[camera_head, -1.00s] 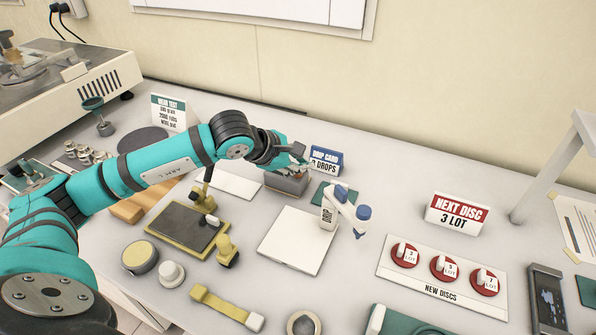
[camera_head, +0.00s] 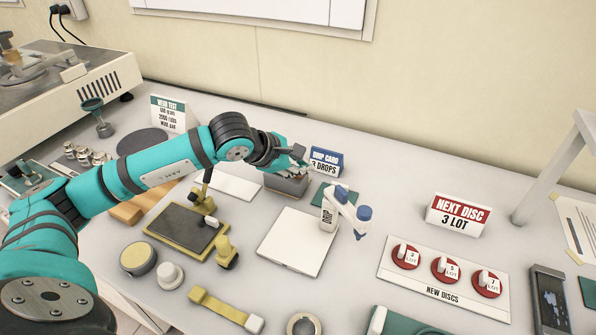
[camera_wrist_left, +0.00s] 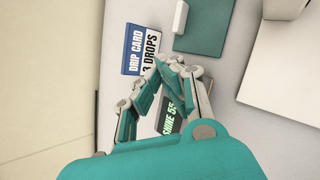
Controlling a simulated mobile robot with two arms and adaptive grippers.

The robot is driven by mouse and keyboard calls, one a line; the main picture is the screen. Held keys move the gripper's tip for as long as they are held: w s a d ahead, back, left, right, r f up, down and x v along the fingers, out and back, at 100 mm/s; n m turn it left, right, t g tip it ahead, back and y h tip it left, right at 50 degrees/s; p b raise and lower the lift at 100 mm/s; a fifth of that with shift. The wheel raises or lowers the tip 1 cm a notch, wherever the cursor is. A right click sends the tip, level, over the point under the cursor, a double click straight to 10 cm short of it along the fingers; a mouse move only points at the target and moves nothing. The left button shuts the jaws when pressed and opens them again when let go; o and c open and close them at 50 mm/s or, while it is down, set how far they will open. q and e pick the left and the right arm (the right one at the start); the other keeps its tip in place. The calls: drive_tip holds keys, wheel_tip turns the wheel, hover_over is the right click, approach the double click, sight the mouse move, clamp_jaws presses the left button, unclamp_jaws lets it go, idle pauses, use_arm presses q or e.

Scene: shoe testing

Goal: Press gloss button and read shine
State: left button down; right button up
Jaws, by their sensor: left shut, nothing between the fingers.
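The gloss meter is a small grey box (camera_head: 287,186) near the back of the table, below my left gripper (camera_head: 301,158). In the left wrist view its dark display (camera_wrist_left: 169,118) shows green text reading "SHINE" and what looks like 55; a finger partly covers the end. My left gripper (camera_wrist_left: 178,70) is shut and empty, its fingertips together over the meter. The button is hidden behind the fingers, and I cannot tell whether they touch it. My right gripper is not in view.
A blue "DRIP CARD 3 DROPS" sign (camera_head: 326,162) stands just behind the meter. A dropper bottle (camera_head: 329,212) stands by a white plate (camera_head: 292,246). A holder with red new discs (camera_head: 442,282) lies at the right. A yellow-framed dark pad (camera_head: 178,228) lies front left.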

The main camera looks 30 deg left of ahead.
use_arm(q)
drive_tip(key=shift+r, duration=0.8)
drive_tip(key=shift+r+p, duration=0.55)
drive_tip(key=shift+r, duration=0.1)
drive_tip(key=shift+r+p, duration=0.8)
drive_tip(key=shift+r, duration=1.1)
drive_tip(key=shift+r, duration=0.1)
